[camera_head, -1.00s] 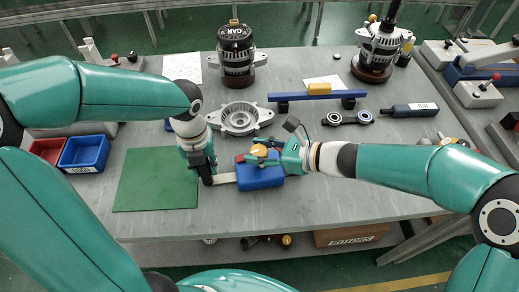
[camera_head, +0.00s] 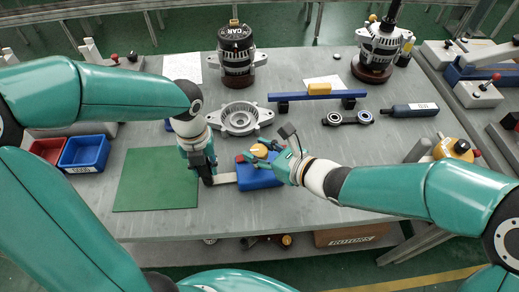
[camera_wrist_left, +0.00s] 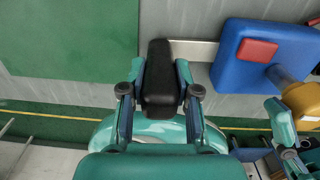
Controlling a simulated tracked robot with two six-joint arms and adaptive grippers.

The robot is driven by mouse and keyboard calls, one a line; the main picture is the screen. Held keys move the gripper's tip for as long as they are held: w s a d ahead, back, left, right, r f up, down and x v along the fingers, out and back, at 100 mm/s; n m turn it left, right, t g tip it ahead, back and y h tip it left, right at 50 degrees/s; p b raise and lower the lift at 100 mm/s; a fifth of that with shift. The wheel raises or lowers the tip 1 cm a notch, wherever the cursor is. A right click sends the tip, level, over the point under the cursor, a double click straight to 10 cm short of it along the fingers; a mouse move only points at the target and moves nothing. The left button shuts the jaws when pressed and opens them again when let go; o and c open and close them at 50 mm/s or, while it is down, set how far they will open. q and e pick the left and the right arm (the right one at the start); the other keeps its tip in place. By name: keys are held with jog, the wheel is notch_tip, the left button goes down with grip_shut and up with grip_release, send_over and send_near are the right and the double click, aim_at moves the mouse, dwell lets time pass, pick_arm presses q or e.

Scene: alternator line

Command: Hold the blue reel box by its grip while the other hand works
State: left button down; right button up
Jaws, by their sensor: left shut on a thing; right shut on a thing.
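The blue reel box (camera_head: 258,178) sits near the table's front edge, right of the green mat. A flat pale bar runs left from it to a black grip, seen in the left wrist view (camera_wrist_left: 160,90). My left gripper (camera_head: 208,178) is shut on this grip, one finger on each side. The box (camera_wrist_left: 236,70) has a red square (camera_wrist_left: 256,50) and a yellow knob (camera_wrist_left: 297,92) in that view. My right gripper (camera_head: 282,160) is shut at the yellow knob (camera_head: 259,151) above the box; its fingers partly hide the contact.
The green mat (camera_head: 155,182) lies left of my left gripper. Red (camera_head: 47,150) and blue (camera_head: 84,153) bins stand farther left. A metal housing (camera_head: 240,118), a blue bar (camera_head: 318,96) and a black-handled tool (camera_head: 410,110) lie behind. The front right tabletop is mostly clear.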

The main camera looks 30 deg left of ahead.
jog(key=shift+r, duration=0.1)
jog(key=o, duration=1.2)
jog(key=shift+c, duration=0.2)
jog(key=v, duration=1.2)
